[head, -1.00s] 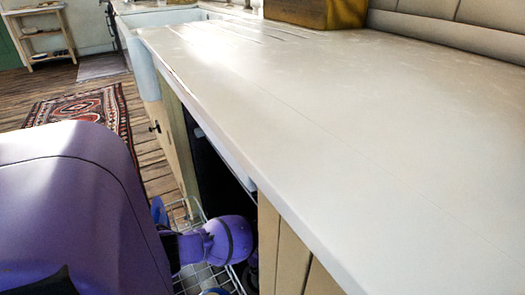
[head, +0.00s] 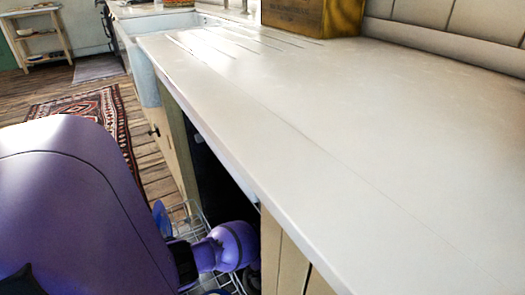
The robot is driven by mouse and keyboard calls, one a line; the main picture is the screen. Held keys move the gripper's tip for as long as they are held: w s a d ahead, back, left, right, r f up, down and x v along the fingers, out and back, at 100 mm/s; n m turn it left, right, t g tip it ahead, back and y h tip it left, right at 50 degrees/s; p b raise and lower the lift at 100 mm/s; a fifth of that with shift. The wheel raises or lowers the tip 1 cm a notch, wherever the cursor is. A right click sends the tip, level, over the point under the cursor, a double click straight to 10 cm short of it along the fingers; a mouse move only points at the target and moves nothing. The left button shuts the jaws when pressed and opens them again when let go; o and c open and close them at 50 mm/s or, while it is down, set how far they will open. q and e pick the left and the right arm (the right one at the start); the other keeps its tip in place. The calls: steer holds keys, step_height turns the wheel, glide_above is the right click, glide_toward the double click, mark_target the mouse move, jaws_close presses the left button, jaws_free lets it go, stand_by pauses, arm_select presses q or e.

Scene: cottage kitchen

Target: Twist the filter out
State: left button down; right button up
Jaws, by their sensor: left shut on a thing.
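My left arm comes in from the left and reaches down past the counter's front edge into the dark opening of a dishwasher (head: 208,172). My left gripper (head: 252,277) is low at the opening, mostly hidden behind my purple wrist and the counter front. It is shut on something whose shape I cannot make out. The filter itself is not visible; the tub floor is hidden by my arm and the counter. My right gripper is not in view.
A wire rack (head: 190,220) with blue items is pulled out beside my forearm. A cabinet front (head: 285,260) borders the opening on the right.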

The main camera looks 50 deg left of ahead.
arm_select(q)
steer(key=c, duration=1.8)
jaws_free()
steer(key=shift+r, duration=3.75)
